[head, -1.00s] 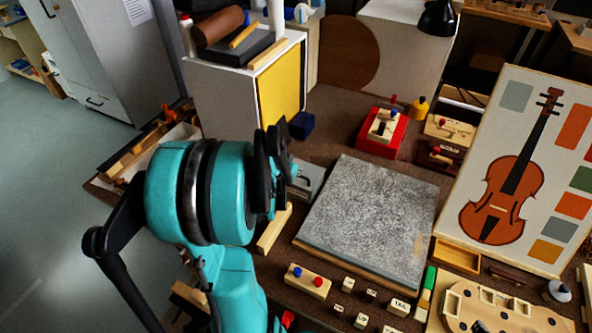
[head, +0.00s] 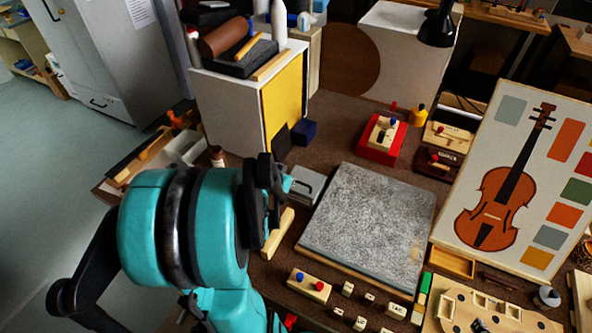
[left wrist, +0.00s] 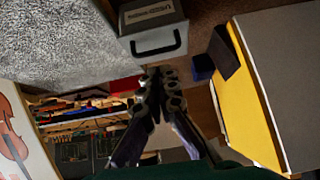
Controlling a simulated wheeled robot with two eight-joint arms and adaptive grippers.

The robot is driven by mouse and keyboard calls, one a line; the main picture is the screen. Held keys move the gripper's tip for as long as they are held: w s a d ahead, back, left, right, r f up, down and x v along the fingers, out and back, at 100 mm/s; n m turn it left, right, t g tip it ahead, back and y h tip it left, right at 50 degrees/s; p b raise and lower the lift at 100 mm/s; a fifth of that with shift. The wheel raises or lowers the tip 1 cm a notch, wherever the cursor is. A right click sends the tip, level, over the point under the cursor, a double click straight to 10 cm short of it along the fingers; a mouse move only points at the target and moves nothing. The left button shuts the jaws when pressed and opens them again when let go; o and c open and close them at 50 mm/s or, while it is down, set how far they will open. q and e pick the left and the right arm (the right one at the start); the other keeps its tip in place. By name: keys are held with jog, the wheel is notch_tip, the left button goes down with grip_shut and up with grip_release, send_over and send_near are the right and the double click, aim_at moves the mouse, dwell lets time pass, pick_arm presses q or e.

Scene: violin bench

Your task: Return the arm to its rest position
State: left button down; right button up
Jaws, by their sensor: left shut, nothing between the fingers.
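My left arm comes in from the left in the head view, with its teal wrist in front of the bench. My left gripper (head: 272,190) is above the bench's left part, left of the grey mat (head: 370,225). In the left wrist view the fingers of my left gripper (left wrist: 155,85) are together with nothing between them. They point toward a grey case with a black handle (left wrist: 158,42), which lies partly hidden behind the gripper in the head view. My right gripper is in neither view.
A white cabinet with a yellow side (head: 283,95) stands behind the gripper. A dark blue block (head: 304,132) is beside it. A red box (head: 382,142) and a violin picture board (head: 515,180) are further right. Small labelled blocks lie along the front.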

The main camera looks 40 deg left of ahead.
pick_arm(q)
jog(key=s+d+r+m+h, duration=0.1)
jog(key=d+r, duration=0.2)
jog(key=d, duration=0.6)
jog(key=s+d+r+m, duration=0.1)
jog(key=s+d+r, duration=0.1)
jog(key=d, duration=0.7)
jog(key=s+d+r+m+g+h, duration=0.1)
jog(key=d+r, duration=0.2)
jog(key=d, duration=0.6)
jog(key=shift+s+r+h, duration=0.3)
jog(key=shift+r, duration=0.05)
